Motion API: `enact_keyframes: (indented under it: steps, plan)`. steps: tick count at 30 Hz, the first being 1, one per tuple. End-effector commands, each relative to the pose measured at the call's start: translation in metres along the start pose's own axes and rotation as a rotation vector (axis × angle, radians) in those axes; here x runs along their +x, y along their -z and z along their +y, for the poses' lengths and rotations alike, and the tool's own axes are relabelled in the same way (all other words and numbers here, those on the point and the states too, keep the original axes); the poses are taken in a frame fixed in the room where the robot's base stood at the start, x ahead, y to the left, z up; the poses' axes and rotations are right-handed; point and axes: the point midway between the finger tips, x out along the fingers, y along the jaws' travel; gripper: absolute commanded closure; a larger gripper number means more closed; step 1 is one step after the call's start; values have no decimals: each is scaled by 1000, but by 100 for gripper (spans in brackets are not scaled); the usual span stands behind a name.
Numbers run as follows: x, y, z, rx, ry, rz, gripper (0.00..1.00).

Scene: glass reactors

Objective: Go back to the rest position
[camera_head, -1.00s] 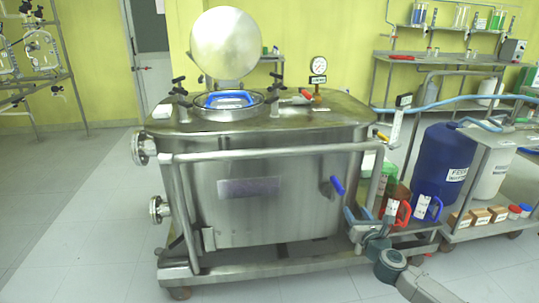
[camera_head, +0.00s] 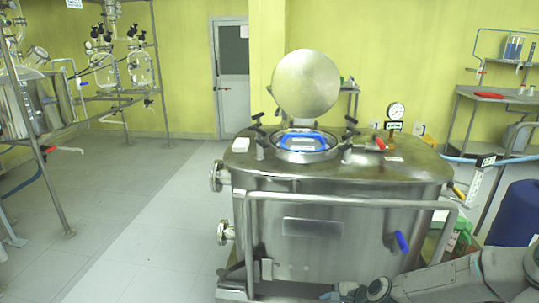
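My arm (camera_head: 450,283) reaches in from the lower right of the head view, in front of the right end of the steel reactor. Its round joint (camera_head: 377,289) lies at the bottom edge, low in front of the reactor. The fingers of my gripper are not visible there, so I cannot see whether it is open or holds anything. The steel reactor (camera_head: 330,245) stands in the middle right on a frame. Its round lid (camera_head: 306,84) is raised. A blue-rimmed opening (camera_head: 305,142) is on top.
A blue-handled valve (camera_head: 402,243) sticks out at the reactor's front right. A blue drum (camera_head: 514,212) stands at the right edge. Glassware racks (camera_head: 125,65) stand at the far left. Grey floor (camera_head: 120,215) is open to the reactor's left. A door (camera_head: 232,85) is behind.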

Motion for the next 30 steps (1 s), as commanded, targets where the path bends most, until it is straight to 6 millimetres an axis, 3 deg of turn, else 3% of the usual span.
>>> enact_keyframes:
  steps: [10,20,30]
  plan:
    - [-77,-42,11,-472,-339,136,54]
    - [-177,-90,-9,-835,-544,233,54]
    - [-288,-163,-30,-1147,-626,274,54]
